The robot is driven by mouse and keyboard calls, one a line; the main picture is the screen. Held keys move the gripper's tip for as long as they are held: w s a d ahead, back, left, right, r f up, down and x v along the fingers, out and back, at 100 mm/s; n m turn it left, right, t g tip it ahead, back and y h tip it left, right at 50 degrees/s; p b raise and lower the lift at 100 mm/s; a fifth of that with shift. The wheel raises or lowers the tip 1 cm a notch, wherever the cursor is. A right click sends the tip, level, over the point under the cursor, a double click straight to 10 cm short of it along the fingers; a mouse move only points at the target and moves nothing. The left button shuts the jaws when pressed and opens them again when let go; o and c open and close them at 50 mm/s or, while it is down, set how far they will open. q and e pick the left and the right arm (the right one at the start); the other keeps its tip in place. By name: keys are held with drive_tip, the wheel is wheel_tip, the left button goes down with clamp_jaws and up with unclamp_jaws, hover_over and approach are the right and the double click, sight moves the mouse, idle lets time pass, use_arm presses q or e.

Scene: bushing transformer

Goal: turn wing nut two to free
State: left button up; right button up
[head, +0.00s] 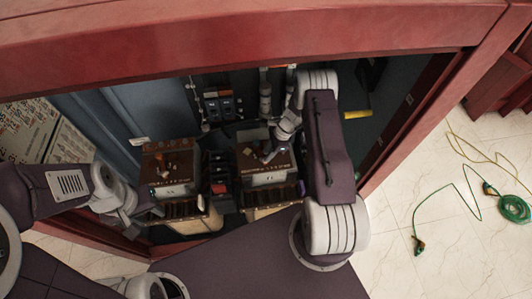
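Two brown, box-like units stand side by side inside the red-framed cabinet: a left unit (170,180) and a right unit (262,178). Small fittings show on their tops, but they are too small and dark for me to pick out wing nut two. My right gripper (272,154) points down at the top of the right unit; I cannot tell whether it touches anything. My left gripper (155,209) is low at the front left of the left unit. The fingers of both grippers are too small to read as open or shut.
The red cabinet frame (240,45) runs across the top and closes in both arms. Dark modules (219,172) stand between the two units. A blue panel (150,105) is at the left. A green cable coil (514,209) lies on the pale tiled floor (450,255) outside, at the right.

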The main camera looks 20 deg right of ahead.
drive_tip(key=shift+s+a+f, duration=0.1)
drive_tip(key=shift+a+f, duration=0.2)
drive_tip(key=shift+f, duration=0.1)
drive_tip(key=shift+s+a+f, duration=0.15)
drive_tip(key=shift+s+a, duration=0.15)
drive_tip(key=shift+w, duration=0.1)
drive_tip(key=shift+w+d+f, duration=0.15)
clamp_jaws()
use_arm(q)
drive_tip(key=shift+s+a+r, duration=0.2)
drive_tip(key=shift+s+r, duration=0.1)
drive_tip(key=shift+s, duration=0.15)
